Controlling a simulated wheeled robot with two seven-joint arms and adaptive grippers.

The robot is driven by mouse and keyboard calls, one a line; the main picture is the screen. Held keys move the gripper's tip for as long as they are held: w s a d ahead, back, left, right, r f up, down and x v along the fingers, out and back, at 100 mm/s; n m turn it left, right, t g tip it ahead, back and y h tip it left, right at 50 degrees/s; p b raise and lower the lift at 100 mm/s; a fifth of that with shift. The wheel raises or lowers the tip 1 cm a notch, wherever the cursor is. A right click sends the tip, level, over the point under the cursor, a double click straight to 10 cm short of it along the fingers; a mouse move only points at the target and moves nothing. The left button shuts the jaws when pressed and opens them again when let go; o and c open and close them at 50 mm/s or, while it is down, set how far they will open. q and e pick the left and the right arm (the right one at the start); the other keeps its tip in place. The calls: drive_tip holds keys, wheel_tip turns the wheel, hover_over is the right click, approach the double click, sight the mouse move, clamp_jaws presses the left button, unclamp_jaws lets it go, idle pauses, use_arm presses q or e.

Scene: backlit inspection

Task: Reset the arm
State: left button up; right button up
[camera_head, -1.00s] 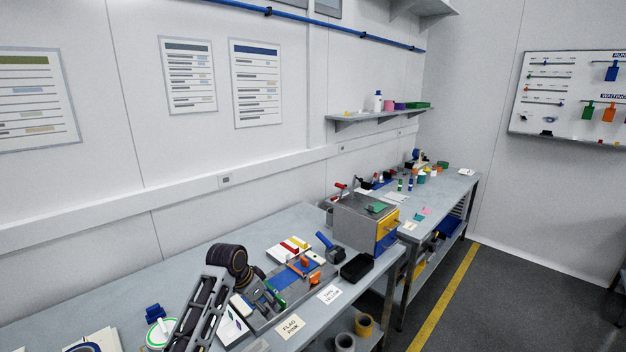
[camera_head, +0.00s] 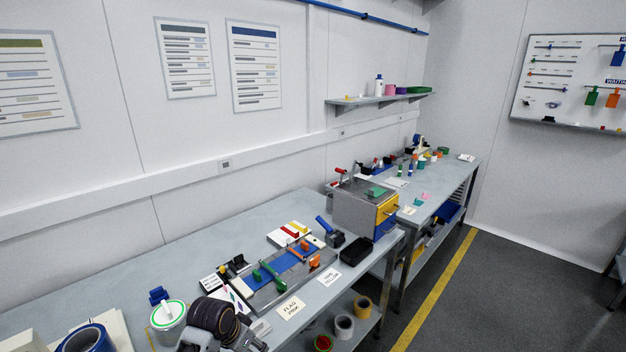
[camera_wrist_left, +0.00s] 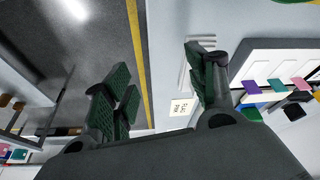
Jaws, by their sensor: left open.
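My left arm (camera_head: 215,325) comes in at the bottom of the head view, folded low over the near end of the bench. Its gripper is mostly cut off there. In the left wrist view my left gripper (camera_wrist_left: 162,88) is open, with its green ribbed finger pads wide apart. Nothing is between the fingers. Past them lie the bench edge and the floor. My right gripper is in neither view.
A grey fixture with a blue strip (camera_head: 277,267) and green and orange handles lies on the bench beyond my arm. A white tub with green rim (camera_head: 168,314) and a blue tape roll (camera_head: 88,340) are nearby. A grey box with yellow front (camera_head: 365,212) stands farther right.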

use_arm(q)
drive_tip(key=s+a+n+y, duration=0.1)
drive_tip(key=s+a+n, duration=0.15)
drive_tip(key=s, duration=0.65)
drive_tip(key=s+a+n+y, duration=0.1)
drive_tip(key=s+a, duration=0.2)
drive_tip(key=s, duration=0.7)
wheel_tip(320, 180, down, 35)
drive_tip(key=s+g, duration=0.1)
drive_tip(key=s, duration=0.2)
drive_tip(key=s+a+f, duration=0.2)
drive_tip(key=s+f, duration=0.7)
drive_tip(key=s, duration=0.2)
drive_tip(key=s+a+f+g+b, duration=0.1)
drive_tip(key=s+f, duration=0.9)
drive_tip(key=shift+s+a+f, duration=0.15)
drive_tip(key=shift+s+a, duration=0.25)
